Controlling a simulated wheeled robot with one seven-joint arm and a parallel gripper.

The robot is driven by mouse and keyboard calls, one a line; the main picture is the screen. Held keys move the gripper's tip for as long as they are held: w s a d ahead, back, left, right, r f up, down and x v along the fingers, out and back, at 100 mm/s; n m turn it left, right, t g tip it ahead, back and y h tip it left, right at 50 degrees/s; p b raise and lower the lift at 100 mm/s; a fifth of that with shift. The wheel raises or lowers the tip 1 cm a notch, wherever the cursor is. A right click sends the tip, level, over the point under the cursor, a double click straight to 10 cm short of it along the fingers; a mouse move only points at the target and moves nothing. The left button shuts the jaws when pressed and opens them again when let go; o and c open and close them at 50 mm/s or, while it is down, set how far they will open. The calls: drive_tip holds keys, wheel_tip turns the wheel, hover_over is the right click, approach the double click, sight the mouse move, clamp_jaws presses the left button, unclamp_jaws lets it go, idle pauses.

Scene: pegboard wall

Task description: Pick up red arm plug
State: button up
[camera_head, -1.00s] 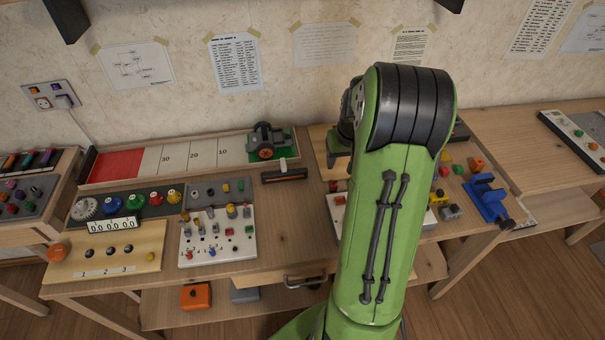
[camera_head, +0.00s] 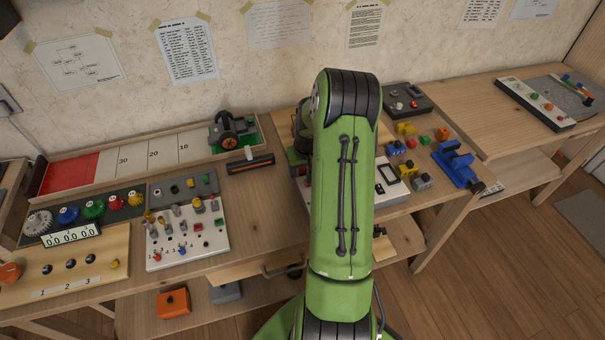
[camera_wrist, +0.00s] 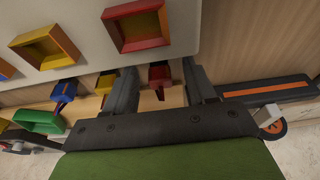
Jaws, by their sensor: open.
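In the wrist view a small red piece (camera_wrist: 160,77), which looks like the red arm plug, sits between the two fingers of my gripper (camera_wrist: 161,88). The fingers are apart, with a gap on each side of it. In the head view my arm hides the gripper and the red piece.
A black bar with an orange stripe (camera_wrist: 268,90) lies right of the fingers and shows in the head view (camera_head: 250,164). Blue (camera_wrist: 64,90) and green (camera_wrist: 40,122) pieces are at left. A blue vise-like fixture (camera_head: 456,164) stands on the bench right of my arm.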

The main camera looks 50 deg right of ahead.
drive_tip(key=shift+r, duration=0.1)
clamp_jaws()
drive_tip(key=shift+r, duration=0.1)
